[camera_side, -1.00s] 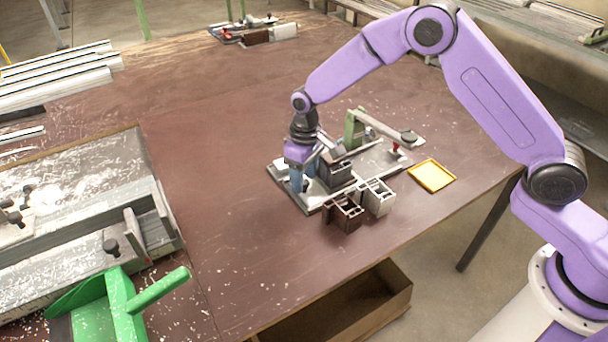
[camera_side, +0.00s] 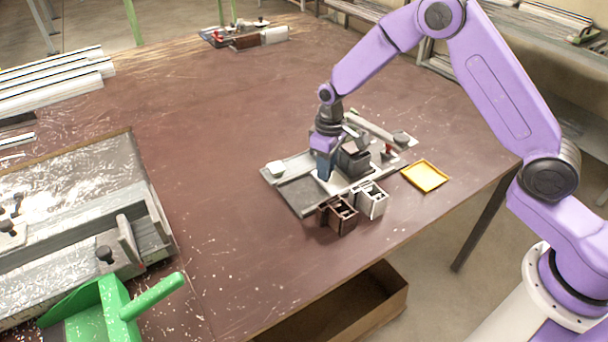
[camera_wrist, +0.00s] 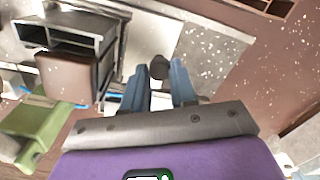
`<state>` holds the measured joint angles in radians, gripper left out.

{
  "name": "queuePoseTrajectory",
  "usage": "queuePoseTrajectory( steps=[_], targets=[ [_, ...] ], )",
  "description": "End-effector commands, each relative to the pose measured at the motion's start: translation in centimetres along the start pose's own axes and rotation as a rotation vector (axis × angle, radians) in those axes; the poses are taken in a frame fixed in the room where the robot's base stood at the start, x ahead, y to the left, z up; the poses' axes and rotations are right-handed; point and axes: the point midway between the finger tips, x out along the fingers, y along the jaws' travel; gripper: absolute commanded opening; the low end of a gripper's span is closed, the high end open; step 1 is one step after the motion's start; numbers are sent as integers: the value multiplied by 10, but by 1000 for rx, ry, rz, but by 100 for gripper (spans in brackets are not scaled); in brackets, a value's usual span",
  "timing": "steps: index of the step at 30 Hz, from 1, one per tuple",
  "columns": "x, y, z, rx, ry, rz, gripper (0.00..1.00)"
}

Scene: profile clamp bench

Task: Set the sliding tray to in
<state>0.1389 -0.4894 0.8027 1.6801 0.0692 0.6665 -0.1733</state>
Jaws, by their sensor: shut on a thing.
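In the side view, the sliding tray (camera_side: 335,186) is a light plate on the grey base fixture (camera_side: 269,178). A dark grey profile block (camera_side: 354,160) stands by it, partly behind my gripper. A dark bed (camera_side: 303,194) lies bare at the fixture's front left. My gripper (camera_side: 326,178) is down at the tray, left of the block. In the wrist view, my blue fingers (camera_wrist: 160,85) are on either side of a small dark knob (camera_wrist: 158,67), shut on it. The dark block (camera_wrist: 62,32) also shows there, with a brown piece (camera_wrist: 68,78) beside it.
A brown block (camera_side: 340,214) and a light grey block (camera_side: 371,200) stand close at the fixture's front edge. A yellow tray (camera_side: 425,176) lies to the right. A clamp with a red tip (camera_side: 387,150) is behind the dark block.

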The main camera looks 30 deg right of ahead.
Motion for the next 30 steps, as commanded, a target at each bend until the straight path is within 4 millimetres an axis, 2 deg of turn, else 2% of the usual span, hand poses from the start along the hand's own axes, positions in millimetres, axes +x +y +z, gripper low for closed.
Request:
queuePoseTrajectory(
  steps=[1, 3, 6, 17, 18, 20, 21, 30],
  targets=[
    [-2, 15, 7, 8, 1, 0, 0],
    [-2, 28, 14, 7, 2, 0, 0],
    [-2, 40, 20, 4, 2, 0, 0],
    [-3, 49, 24, 4, 1, 2, 0],
    [-3, 49, 24, 4, 0, 2, 30],
    [-3, 49, 25, 4, 0, 2, 50],
    [-3, 49, 24, 4, 0, 2, 53],
    [-4, 46, 23, 1, 2, 1, 53]
  ],
)
